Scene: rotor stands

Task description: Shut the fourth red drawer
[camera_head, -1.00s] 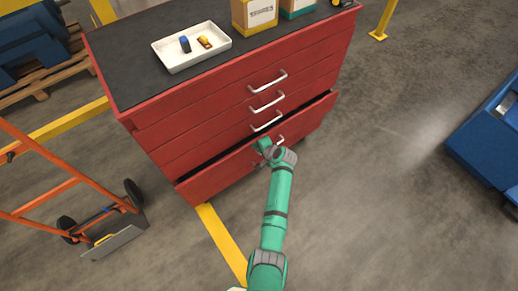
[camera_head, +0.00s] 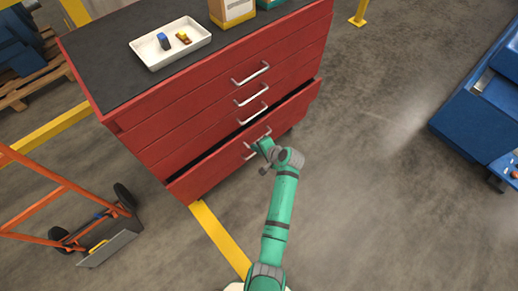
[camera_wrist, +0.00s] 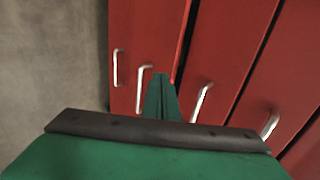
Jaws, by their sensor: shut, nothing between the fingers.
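The red cabinet (camera_head: 215,120) has a stack of red drawers with silver handles. The fourth drawer (camera_head: 200,181) stands slightly out, with a dark gap along its top edge; its face also shows in the wrist view (camera_wrist: 160,30). My gripper (camera_head: 262,146) is shut and empty in front of this drawer's face, beside its handle. In the wrist view, the green fingertips (camera_wrist: 161,76) are just right of a silver handle (camera_wrist: 143,88). I cannot tell whether they touch the face. The drawers above look closed.
A white tray (camera_head: 150,59) with small items and a box (camera_head: 231,10) are on the cabinet top. An orange hand truck (camera_head: 60,185) stands at left, a blue machine (camera_head: 470,120) at right. Floor in front is clear.

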